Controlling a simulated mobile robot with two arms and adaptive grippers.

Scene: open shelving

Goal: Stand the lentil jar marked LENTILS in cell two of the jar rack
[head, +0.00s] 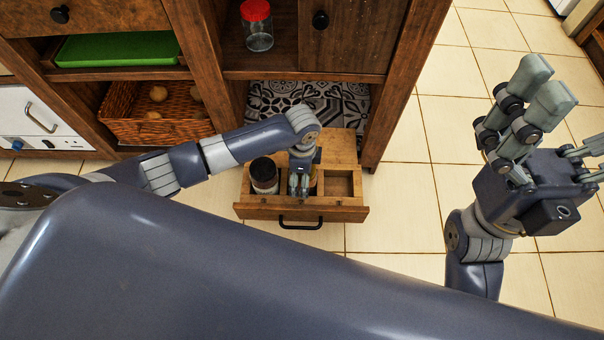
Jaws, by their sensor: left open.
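The jar rack (257,201) is a wooden pull-out box with cells, standing out below the shelving in the head view. A jar with a black lid (264,171) stands upright in its left cell. My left gripper (299,187) points down into the middle cell, open. An orange-brown thing (314,181), perhaps a jar, shows just beside its fingers, mostly hidden by them; I cannot tell if they touch it. The right cell (339,185) looks empty. No LENTILS marking is readable. My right gripper (566,118) is open and empty, raised over the floor at the right.
A clear jar with a red lid (258,32) stands on the shelf above. A wicker basket (120,126) and a green thing (115,48) fill the left shelves. A wooden upright (397,90) stands right of the rack. The tiled floor (405,205) is clear there.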

